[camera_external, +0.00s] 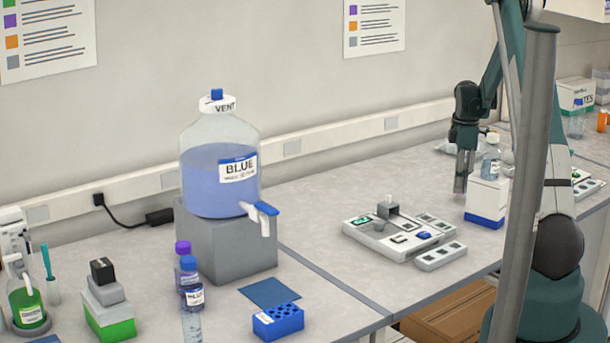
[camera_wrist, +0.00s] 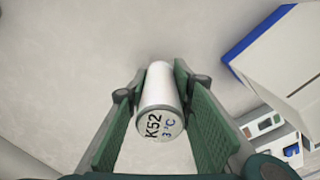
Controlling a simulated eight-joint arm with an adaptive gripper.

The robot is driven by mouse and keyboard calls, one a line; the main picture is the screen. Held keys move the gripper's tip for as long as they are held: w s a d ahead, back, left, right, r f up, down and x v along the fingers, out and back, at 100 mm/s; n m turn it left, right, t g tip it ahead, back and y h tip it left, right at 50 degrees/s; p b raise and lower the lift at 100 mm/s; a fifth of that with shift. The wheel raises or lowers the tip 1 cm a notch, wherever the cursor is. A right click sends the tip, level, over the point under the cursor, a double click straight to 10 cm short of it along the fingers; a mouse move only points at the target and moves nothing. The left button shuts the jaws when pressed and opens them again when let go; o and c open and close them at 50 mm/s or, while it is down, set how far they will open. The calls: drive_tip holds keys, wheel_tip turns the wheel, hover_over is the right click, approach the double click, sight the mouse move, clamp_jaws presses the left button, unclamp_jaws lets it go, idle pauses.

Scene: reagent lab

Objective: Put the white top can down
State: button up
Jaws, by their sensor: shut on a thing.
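The white top can (camera_wrist: 162,105) is between the green finger pads of my gripper (camera_wrist: 165,100) in the wrist view. Its pale end, marked "K52" and "3 °C", faces the camera. In the external view my gripper (camera_external: 464,155) points down over the bench, left of a white and blue box. The can shows there only as a small greyish cylinder (camera_external: 460,184) at the fingertips, low over the bench top. I cannot tell whether its lower end touches the bench.
The white and blue box (camera_external: 486,200) stands close to the right of the gripper, with a clear bottle (camera_external: 491,160) above it. A white tray device (camera_external: 398,232) lies to the front left.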

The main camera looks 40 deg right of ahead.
drive_tip(key=shift+f, duration=1)
drive_tip(key=shift+f, duration=0.15)
drive_tip(key=o, duration=0.9)
drive_tip(key=shift+o, duration=0.2)
drive_tip(key=shift+r, duration=0.2)
wheel_tip(320, 180, up, 12)
